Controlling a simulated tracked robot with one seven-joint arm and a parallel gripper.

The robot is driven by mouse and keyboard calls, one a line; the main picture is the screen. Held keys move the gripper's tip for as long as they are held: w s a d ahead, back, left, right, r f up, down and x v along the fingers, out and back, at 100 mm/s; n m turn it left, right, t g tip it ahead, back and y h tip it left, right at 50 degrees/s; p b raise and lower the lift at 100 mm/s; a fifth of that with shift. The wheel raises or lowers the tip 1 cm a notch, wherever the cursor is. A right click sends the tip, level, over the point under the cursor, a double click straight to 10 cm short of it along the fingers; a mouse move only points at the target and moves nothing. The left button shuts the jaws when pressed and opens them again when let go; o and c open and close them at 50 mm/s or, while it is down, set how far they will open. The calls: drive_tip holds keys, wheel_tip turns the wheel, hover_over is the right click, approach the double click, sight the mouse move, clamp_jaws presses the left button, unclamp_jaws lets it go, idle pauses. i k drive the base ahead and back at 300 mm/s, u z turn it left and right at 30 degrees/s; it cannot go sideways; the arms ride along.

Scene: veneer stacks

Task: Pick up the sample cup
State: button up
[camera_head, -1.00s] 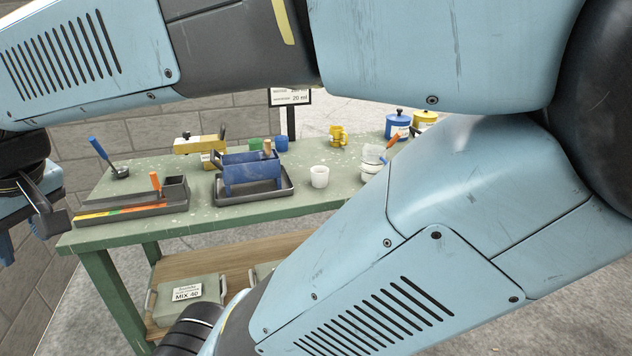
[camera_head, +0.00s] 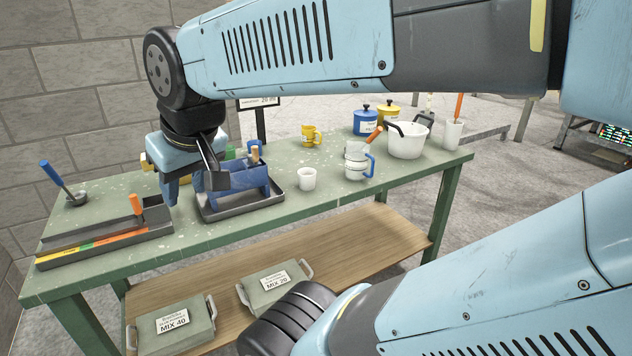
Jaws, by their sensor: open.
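A small plain white cup (camera_head: 307,179), which looks like the sample cup, stands upright on the green table (camera_head: 120,212), just right of a dark tray. My gripper (camera_head: 185,194) is open and points down above the table, left of the cup and clear of it. It partly covers the blue stand in the tray. No object shows between its fingers, though part of the gripper is hidden by its own body.
A dark tray (camera_head: 240,207) with a blue stand (camera_head: 250,178) lies between gripper and cup. A strip holder (camera_head: 105,238) lies left.

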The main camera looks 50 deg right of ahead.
sight(307, 179)
drive_tip(key=z, duration=0.85)
drive_tip(key=k, duration=0.55)
drive_tip(key=z, duration=0.2)
drive_tip(key=i, duration=0.6)
drive_tip(key=u, duration=0.2)
